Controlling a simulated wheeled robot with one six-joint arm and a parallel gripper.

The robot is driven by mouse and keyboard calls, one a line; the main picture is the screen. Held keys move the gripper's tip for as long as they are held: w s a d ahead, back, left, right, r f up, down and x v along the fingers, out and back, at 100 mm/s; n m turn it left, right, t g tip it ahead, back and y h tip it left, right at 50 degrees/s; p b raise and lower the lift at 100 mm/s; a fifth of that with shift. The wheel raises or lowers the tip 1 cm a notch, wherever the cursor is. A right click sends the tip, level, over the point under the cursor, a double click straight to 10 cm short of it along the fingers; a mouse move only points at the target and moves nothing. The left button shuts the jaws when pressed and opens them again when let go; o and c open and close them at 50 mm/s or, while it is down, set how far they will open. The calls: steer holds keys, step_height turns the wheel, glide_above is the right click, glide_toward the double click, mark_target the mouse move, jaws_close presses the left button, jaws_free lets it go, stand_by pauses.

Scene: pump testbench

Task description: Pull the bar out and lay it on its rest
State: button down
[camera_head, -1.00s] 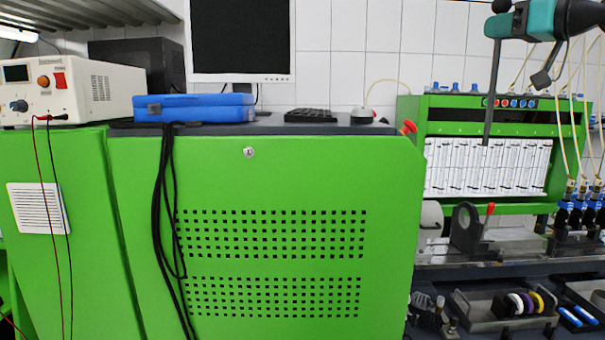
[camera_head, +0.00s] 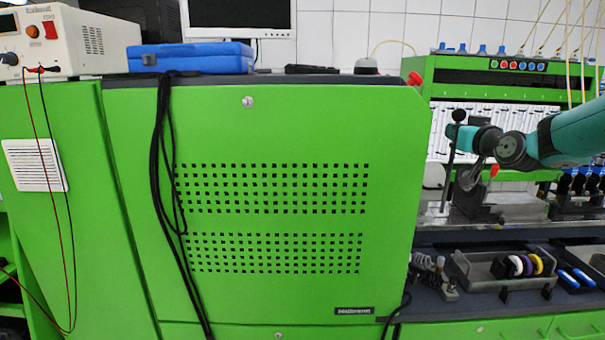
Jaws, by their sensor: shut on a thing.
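The bar (camera_head: 449,172) is a thin dark rod with a round black knob at its top, in the right part of the head view. It stands nearly upright, its lower end leaning slightly left. My gripper (camera_head: 457,135), at the end of my teal arm, is shut on the bar just below the knob. The bar's lower end hangs in front of the metal test bed (camera_head: 432,214); I cannot tell whether it touches. The arm and gripper hide part of the bench behind. I cannot make out the bar's rest for certain.
A dark bracket (camera_head: 478,208) stands on the bed close right of the bar. Below it is a grey tray (camera_head: 480,268) with coloured rings. Blue-handled tools (camera_head: 575,278) lie to the right. The large green cabinet (camera_head: 270,130) borders the left.

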mark_target(442, 207)
steer(key=s+a+f+h, duration=0.1)
steer(key=f, duration=0.5)
steer(key=s+a+f+m+h+b, duration=0.1)
steer(key=s+f, duration=0.1)
steer(key=f, duration=0.4)
steer(key=s+a+f+m+h+b, duration=0.1)
steer(key=f, duration=0.5)
steer(key=shift+s+h, duration=0.3)
steer(key=s+a+f+b, duration=0.1)
steer(key=s+a+f, duration=0.1)
steer(key=s+f, duration=0.6)
steer(key=s+a+f+b, duration=0.1)
steer(key=s+a+f, duration=0.1)
steer(key=s+f, duration=0.7)
step_height(442, 207, down, 7)
steer(key=shift+s+a+f, duration=0.15)
steer(key=shift+a, duration=0.05)
